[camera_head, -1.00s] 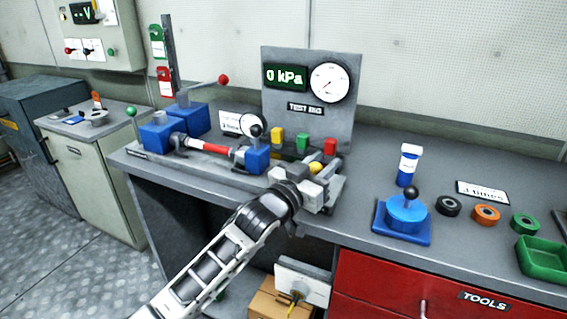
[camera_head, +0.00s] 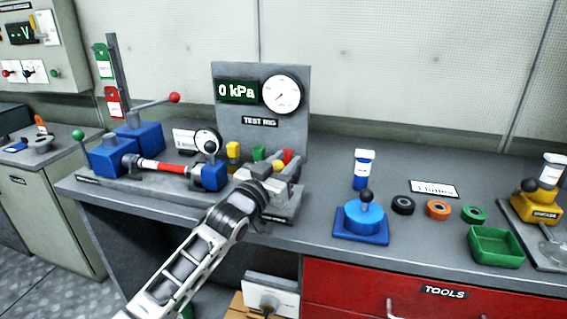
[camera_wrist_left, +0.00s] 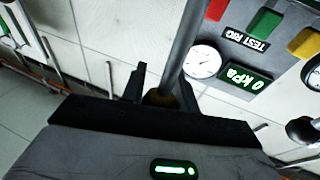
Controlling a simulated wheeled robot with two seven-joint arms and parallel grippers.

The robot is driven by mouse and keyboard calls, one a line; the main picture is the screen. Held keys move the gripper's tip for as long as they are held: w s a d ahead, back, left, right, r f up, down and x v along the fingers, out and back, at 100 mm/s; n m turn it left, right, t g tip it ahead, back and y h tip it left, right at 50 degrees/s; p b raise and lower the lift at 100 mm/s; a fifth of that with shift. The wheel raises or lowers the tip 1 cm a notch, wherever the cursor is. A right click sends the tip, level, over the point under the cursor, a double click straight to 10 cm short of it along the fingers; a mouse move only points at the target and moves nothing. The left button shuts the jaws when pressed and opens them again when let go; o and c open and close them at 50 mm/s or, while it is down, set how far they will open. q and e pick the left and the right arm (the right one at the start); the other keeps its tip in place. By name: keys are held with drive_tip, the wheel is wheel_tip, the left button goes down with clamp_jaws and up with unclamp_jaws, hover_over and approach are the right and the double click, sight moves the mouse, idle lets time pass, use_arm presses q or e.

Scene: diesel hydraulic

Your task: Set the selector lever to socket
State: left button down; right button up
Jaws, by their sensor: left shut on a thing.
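The test rig (camera_head: 262,128) stands at the back of the bench, its display reading 0 kPa. My left gripper (camera_head: 268,183) is at the right end of the rig's base, below the coloured blocks. The gripper hides most of this lever in the head view. I cannot read any position labels or make out the socket mark. My right gripper is not in view.
Yellow (camera_head: 233,150), green (camera_head: 259,153) and red (camera_head: 287,156) blocks stand close behind my gripper. A red hose (camera_head: 162,166) and a black-knobbed blue block (camera_head: 213,176) lie left. A blue fixture (camera_head: 362,222), rings and a green tray (camera_head: 496,246) are on the right.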

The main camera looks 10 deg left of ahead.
use_arm(q)
drive_tip(key=shift+a+f, duration=0.1)
drive_tip(key=shift+f, duration=0.7)
drive_tip(key=c, duration=1.4)
unclamp_jaws()
drive_tip(key=o, duration=0.3)
drive_tip(key=shift+w, duration=0.15)
drive_tip(key=shift+o, duration=0.2)
drive_tip(key=shift+w, duration=0.1)
drive_tip(key=shift+r, duration=0.25)
drive_tip(key=b+v, duration=0.1)
drive_tip(key=v, duration=1.5)
